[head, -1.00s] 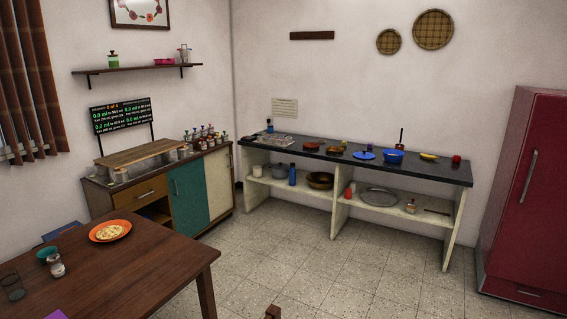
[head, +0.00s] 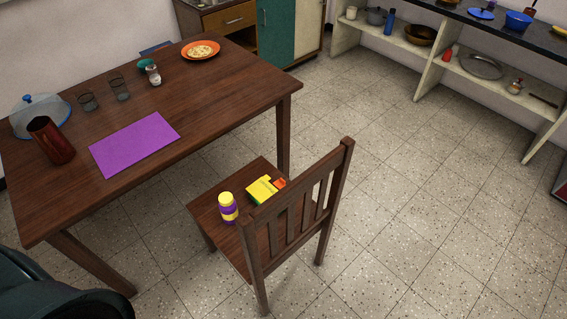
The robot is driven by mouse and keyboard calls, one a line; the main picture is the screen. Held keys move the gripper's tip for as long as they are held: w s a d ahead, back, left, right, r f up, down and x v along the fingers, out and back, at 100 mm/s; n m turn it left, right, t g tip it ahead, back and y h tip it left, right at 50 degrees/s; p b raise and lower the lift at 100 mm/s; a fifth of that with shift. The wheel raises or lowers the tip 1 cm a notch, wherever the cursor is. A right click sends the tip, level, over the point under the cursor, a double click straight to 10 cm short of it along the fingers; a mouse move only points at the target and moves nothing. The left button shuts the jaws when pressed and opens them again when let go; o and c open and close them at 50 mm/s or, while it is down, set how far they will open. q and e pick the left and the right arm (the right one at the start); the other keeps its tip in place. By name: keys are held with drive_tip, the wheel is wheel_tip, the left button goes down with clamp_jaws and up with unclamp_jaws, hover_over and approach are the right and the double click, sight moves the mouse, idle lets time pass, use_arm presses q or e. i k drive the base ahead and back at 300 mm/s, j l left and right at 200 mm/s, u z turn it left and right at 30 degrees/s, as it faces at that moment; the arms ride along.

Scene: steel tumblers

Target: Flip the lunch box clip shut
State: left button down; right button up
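I cannot make out a lunch box or its clip for certain. A small yellow box with green sides (head: 262,189) lies on the seat of a wooden chair (head: 205,212), with a small orange-red piece (head: 279,183) at its right end. It is too small to tell whether it is the lunch box or has a clip. A yellow and purple jar (head: 228,208) stands upright to its left on the seat. Neither of my grippers is in view.
The wooden table (head: 165,85) carries a purple mat (head: 134,143), a dark red tumbler (head: 51,140), a glass dome (head: 38,113) and an orange plate (head: 201,50). The chair back stands right of the seat. The tiled floor (head: 420,190) to the right is clear.

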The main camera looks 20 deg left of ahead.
sight(280, 183)
drive_tip(key=k, duration=1.25)
drive_tip(key=u, duration=3)
drive_tip(key=k+l, duration=0.15)
drive_tip(key=l, duration=0.55)
drive_tip(key=k+l, duration=0.1)
drive_tip(key=l, duration=0.6)
drive_tip(key=k+l, duration=0.15)
drive_tip(key=l, duration=0.55)
drive_tip(key=k+l, duration=0.15)
drive_tip(key=l, duration=0.55)
drive_tip(key=k+l, duration=0.1)
drive_tip(key=l, duration=0.65)
drive_tip(key=k+l, duration=0.15)
drive_tip(key=l, duration=0.55)
drive_tip(key=k+l, duration=0.15)
drive_tip(key=l, duration=0.55)
drive_tip(key=k+l, duration=0.1)
drive_tip(key=l, duration=0.6)
